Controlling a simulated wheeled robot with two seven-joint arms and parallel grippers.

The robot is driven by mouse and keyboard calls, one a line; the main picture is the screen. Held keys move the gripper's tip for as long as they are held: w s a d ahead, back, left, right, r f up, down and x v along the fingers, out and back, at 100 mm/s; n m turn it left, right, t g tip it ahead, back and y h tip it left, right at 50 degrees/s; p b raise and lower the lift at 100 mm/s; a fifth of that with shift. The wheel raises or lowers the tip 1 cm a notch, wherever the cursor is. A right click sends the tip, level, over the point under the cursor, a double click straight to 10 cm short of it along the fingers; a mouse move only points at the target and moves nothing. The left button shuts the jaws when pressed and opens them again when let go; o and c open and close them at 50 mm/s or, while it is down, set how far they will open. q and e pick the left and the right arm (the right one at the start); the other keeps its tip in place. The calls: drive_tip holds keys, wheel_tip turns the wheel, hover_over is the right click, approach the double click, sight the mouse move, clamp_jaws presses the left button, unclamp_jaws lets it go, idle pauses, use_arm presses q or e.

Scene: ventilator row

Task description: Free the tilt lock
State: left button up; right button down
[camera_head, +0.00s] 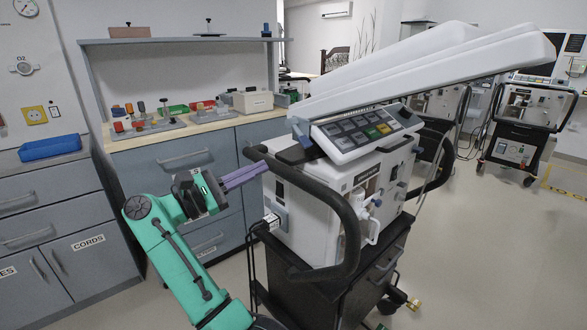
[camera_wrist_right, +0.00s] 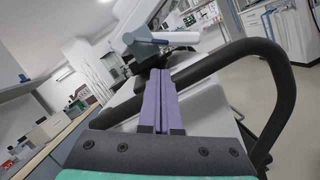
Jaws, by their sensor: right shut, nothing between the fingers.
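The ventilator (camera_head: 325,195) stands on a dark cart. Its grey control panel (camera_head: 362,132), with rows of keys, sits tilted on top under large white slabs. A dark block (camera_head: 292,152) is at the panel's left side; I cannot tell whether it is the tilt lock. My right gripper (camera_head: 264,167), with purple fingers, is shut and empty beside the cart's black handle, just left of the ventilator. In the right wrist view the shut fingertips (camera_wrist_right: 160,73) point at a dark mount (camera_wrist_right: 150,54) below a white bar (camera_wrist_right: 176,38). Contact is unclear. My left gripper is out of view.
The black curved handle (camera_head: 345,225) loops around the ventilator's near side, close to my right arm. A counter (camera_head: 190,128) with small parts and a box stands behind at left. Another ventilator (camera_head: 530,105) stands at far right.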

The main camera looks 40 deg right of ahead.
sight(301, 135)
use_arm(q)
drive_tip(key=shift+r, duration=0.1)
use_arm(e)
drive_tip(key=shift+d, duration=0.1)
drive_tip(key=p+x, duration=0.2)
drive_tip(key=x, duration=0.7)
drive_tip(key=shift+s+d+r+p, duration=0.15)
drive_tip(key=shift+d+p, duration=0.05)
drive_tip(key=shift+p, duration=0.1)
drive_tip(key=shift+d, duration=0.2)
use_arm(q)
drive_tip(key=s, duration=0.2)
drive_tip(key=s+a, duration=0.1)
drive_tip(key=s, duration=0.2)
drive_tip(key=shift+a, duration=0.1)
use_arm(e)
drive_tip(key=shift+d, duration=0.1)
